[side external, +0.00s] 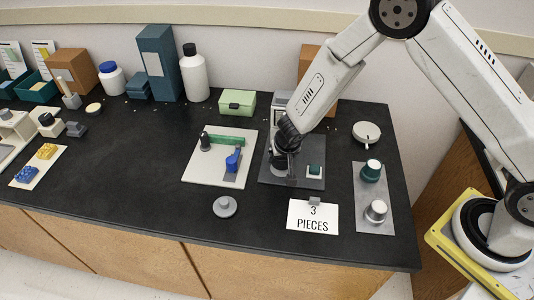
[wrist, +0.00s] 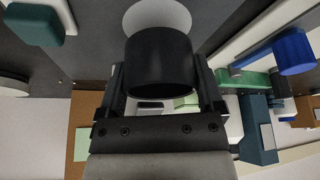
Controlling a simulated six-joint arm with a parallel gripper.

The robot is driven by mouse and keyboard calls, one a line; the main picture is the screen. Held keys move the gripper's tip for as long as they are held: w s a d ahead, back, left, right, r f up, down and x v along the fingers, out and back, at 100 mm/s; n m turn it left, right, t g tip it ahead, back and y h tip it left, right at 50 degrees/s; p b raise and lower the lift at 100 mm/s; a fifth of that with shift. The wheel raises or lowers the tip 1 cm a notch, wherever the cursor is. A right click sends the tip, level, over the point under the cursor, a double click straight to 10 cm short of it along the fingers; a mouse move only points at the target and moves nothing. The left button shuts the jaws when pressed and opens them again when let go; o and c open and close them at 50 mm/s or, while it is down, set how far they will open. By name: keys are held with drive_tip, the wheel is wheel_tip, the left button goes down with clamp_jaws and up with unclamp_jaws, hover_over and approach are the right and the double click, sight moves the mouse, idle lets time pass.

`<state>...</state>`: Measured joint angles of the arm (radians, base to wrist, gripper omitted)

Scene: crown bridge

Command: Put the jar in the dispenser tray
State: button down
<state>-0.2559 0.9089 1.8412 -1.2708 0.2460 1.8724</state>
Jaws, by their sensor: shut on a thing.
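My gripper (wrist: 162,95) is shut on a black cylinder that looks like the lid of the jar (wrist: 160,65). A pale round shape shows just beyond it in the wrist view; I cannot tell if it is the jar's body. In the side view my gripper (side external: 283,160) points down over the left part of a dark grey plate (side external: 312,181), which seems to be the dispenser tray. A grey-white upright unit stands at the plate's back, partly hidden by my arm. Whether the jar touches the plate is hidden.
Left is a white board (side external: 207,178) with a green bar and blue piece (side external: 233,160). A sign (side external: 313,216) and grey disc (side external: 225,206) lie in front. A strip with two knobs (side external: 373,205) is right.

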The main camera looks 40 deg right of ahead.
drive_tip(key=shift+f, duration=1.05)
drive_tip(key=shift+f, duration=0.15)
unclamp_jaws()
drive_tip(key=shift+r, duration=0.2)
drive_tip(key=v, duration=1.2)
drive_tip(key=shift+s, duration=0.15)
